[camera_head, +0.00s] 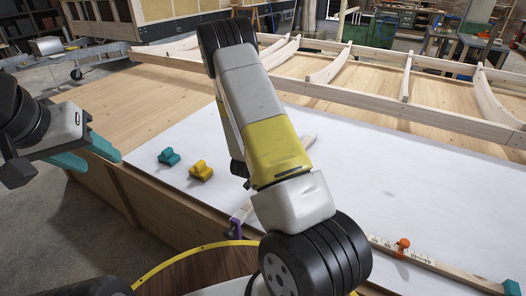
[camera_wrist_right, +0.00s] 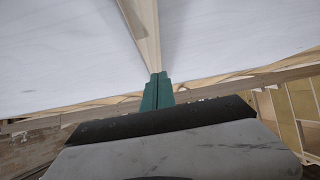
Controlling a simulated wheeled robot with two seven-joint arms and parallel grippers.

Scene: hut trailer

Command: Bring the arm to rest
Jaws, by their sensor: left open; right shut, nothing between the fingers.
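My left gripper (camera_head: 101,162) is at the left of the head view, with its two teal fingers apart and nothing between them. It hangs beside the near left corner of the bench, over its edge. One of my arms, grey and yellow, rises through the middle of the head view and covers part of the bench; I take it to be my right arm. A pale wooden strip (camera_wrist_right: 142,25) lies beyond the fingertips; contact cannot be told.
A white sheet (camera_head: 420,195) covers much of the wooden bench. A teal block (camera_head: 169,157) and a yellow block (camera_head: 201,171) sit on it. A marked strip with an orange knob (camera_head: 403,244) lies along the near right edge. A ribbed wooden frame (camera_head: 400,110) spans the back.

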